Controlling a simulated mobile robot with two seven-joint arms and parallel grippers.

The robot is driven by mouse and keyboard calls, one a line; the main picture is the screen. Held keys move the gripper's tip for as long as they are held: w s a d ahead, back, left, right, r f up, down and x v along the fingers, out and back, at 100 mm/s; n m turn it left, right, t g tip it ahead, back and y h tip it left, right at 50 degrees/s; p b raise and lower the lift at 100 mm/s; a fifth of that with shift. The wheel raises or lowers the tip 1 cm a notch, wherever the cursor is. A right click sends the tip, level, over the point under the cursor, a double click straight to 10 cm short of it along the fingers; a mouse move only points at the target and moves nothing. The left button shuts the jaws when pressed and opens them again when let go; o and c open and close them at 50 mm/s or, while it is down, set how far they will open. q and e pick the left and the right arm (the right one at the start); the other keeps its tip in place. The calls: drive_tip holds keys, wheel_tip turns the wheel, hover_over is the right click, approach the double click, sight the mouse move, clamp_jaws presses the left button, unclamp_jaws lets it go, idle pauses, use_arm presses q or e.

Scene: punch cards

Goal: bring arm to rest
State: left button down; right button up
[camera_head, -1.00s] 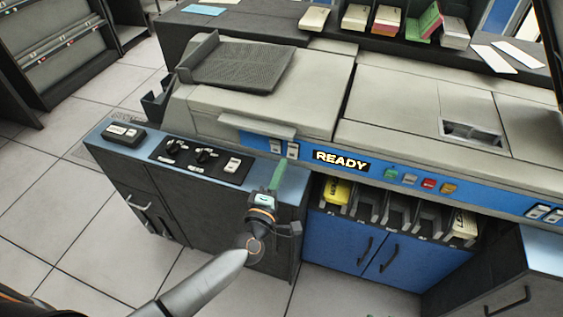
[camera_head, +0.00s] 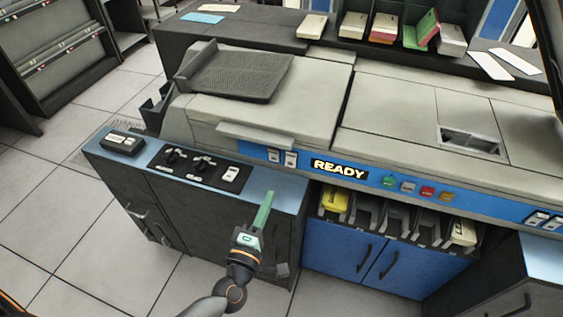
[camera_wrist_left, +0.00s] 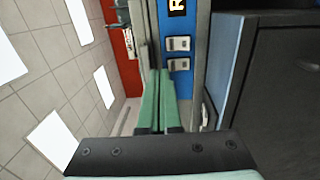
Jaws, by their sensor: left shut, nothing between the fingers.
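My left gripper (camera_head: 263,212) is in front of the dark cabinet (camera_head: 215,225) at the near left corner of the machine. Its green fingers are together with nothing between them. In the left wrist view the same gripper (camera_wrist_left: 160,95) points along the machine's blue front panel, with its two green fingers side by side. My right gripper is not in view.
The card machine (camera_head: 265,115) shows a lit READY sign (camera_head: 340,168). Below it is a row of card pockets (camera_head: 395,217) above blue doors (camera_head: 370,258). A control panel (camera_head: 200,168) lies on the cabinet top. Tiled floor (camera_head: 60,215) is clear at left.

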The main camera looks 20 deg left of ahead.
use_arm(q)
drive_tip(key=s+d+f+m+g+h+p, duration=0.2)
drive_tip(key=s+d+f+m+g+h, duration=0.25)
drive_tip(key=s+m, duration=0.6)
drive_tip(key=s+a+f+m+g+y+p, duration=0.1)
drive_tip(key=s+a+f+m+g+y, duration=0.2)
drive_tip(key=s+a+f+m+g, duration=0.2)
wheel_tip(320, 180, down, 3)
drive_tip(key=a+m, duration=0.1)
drive_tip(key=m, duration=0.3)
drive_tip(key=shift+s, duration=0.25)
drive_tip(key=shift+w, duration=0.1)
idle(0.9)
